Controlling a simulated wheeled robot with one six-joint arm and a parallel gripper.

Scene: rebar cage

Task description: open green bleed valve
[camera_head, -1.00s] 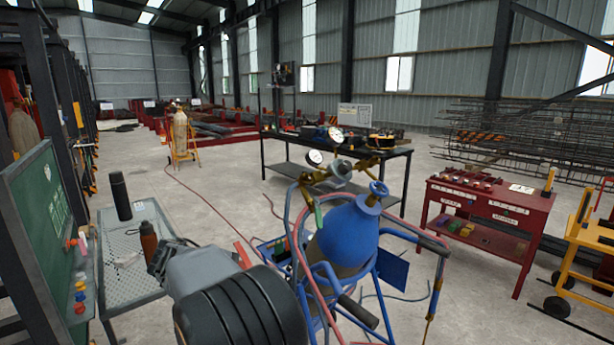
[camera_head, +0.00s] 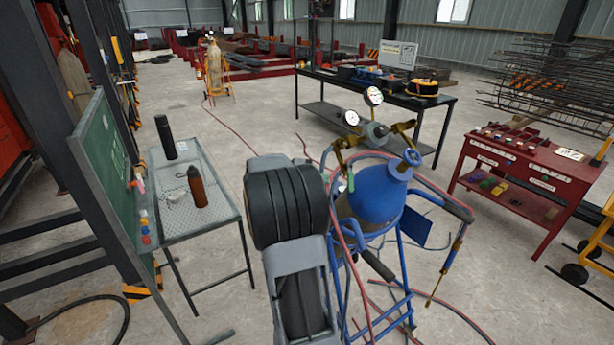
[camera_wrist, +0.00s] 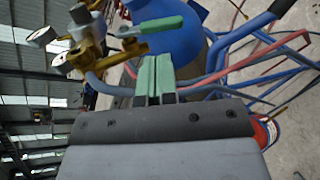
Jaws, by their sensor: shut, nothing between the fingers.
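The green bleed valve lever (camera_wrist: 161,24) shows at the top of the wrist view, joined to brass fittings (camera_wrist: 128,45) of a regulator. In the head view its small green handle (camera_head: 351,183) hangs under the brass regulator, left of the blue cylinder (camera_head: 377,195). My gripper (camera_wrist: 154,62) shows in the wrist view with its green-faced fingers shut and nothing between them. The fingertips point toward the lever and lie just below it in the picture; whether they touch it I cannot tell. In the head view my arm hides the gripper.
Two gauges (camera_head: 373,96) stand above the regulator. Red and blue hoses and a blue cart frame (camera_head: 408,262) surround the cylinder. A perforated metal table (camera_head: 186,222) stands at left, a red tool cart (camera_head: 514,172) at right.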

